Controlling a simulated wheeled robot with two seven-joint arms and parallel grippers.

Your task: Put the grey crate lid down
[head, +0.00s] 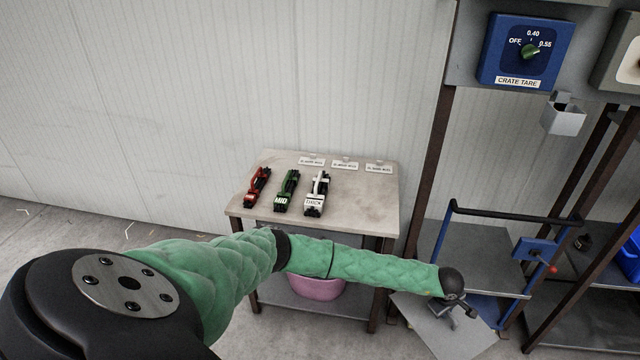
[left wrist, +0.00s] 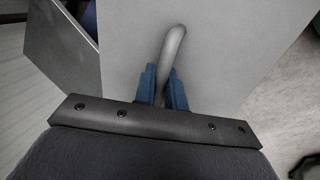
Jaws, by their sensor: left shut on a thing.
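The grey crate lid (head: 430,325) is a flat plate at the lower right of the head view, tilted, below the end of my left arm. In the left wrist view the lid (left wrist: 225,60) fills the upper middle. Its curved grey handle (left wrist: 172,48) stands between the two blue fingers of my left gripper (left wrist: 164,88), which are shut on it. In the head view my left gripper (head: 462,305) is small and partly hidden by the wrist. I cannot tell whether the lid touches anything under it. My right gripper is not in view.
A small table (head: 280,225) holds a red, a green and a white tool, with label cards behind. A pink tub (head: 315,288) sits on its lower shelf. A blue frame with a black bar (head: 515,215) and a rack post (head: 430,160) stand near the lid. A blue dial box (head: 525,50) hangs above.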

